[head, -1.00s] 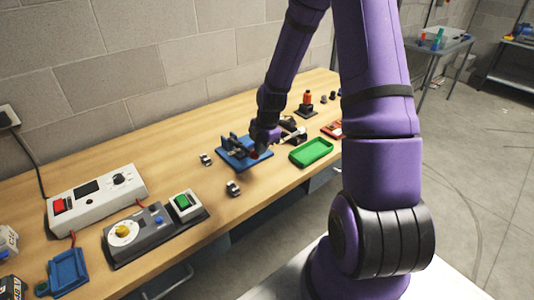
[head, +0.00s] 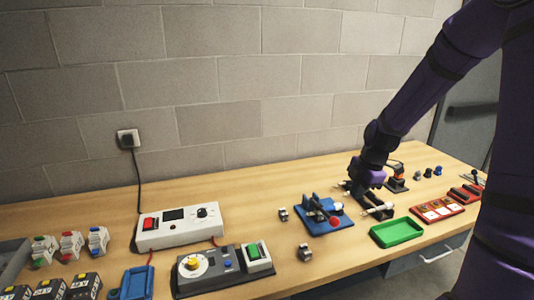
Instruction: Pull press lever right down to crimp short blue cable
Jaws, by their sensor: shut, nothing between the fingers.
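The press stands on a blue base plate (head: 313,225) in the middle of the bench, with blue and dark upright parts. Its lever ends in a red knob (head: 334,221), which shows low at the front right of the press, close above the plate. My gripper (head: 366,199) is behind and to the right of the press, apart from the red knob. It is shut and empty; its fingertips are small and partly lost against dark parts there. I cannot make out the short blue cable in the head view.
A dark holder with a white rod (head: 378,210) stands just below my gripper. A green tray (head: 397,232) and a red tray (head: 437,210) lie right. Small grey blocks (head: 305,252) lie by the press. A white control box (head: 180,227) and dial panel (head: 208,268) stand left.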

